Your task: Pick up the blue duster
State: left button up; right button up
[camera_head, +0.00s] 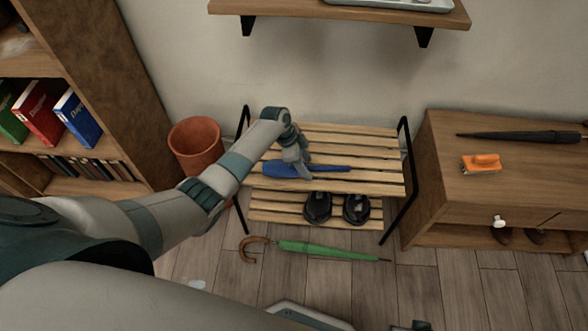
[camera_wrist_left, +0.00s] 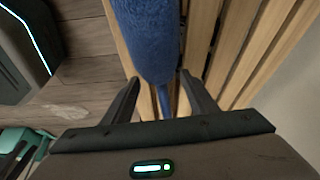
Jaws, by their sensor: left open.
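The blue duster (camera_head: 280,169) lies on the top slatted shelf of the wooden rack, its fluffy head to the left and its thin handle to the right. My left gripper (camera_head: 303,168) is over the duster, around where the head meets the handle. In the left wrist view, the duster's fluffy head (camera_wrist_left: 150,40) is beyond the fingertips, and its handle runs back between the two fingers. The left gripper (camera_wrist_left: 158,85) is open, with a gap on each side of the handle. Part of the duster is hidden under the gripper in the head view.
The slatted rack (camera_head: 370,185) has black metal sides and black shoes (camera_head: 318,207) on its lower shelf. A green umbrella (camera_head: 320,249) lies on the floor. A terracotta pot (camera_head: 196,145) and bookshelf stand left.

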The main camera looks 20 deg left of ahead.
jog(key=shift+s+f, duration=0.1)
jog(key=shift+s, duration=0.05)
pick_arm(q)
jog(key=c, duration=1.2)
pick_arm(e)
jog(key=shift+d, duration=0.1)
pick_arm(q)
jog(key=shift+o, duration=0.2)
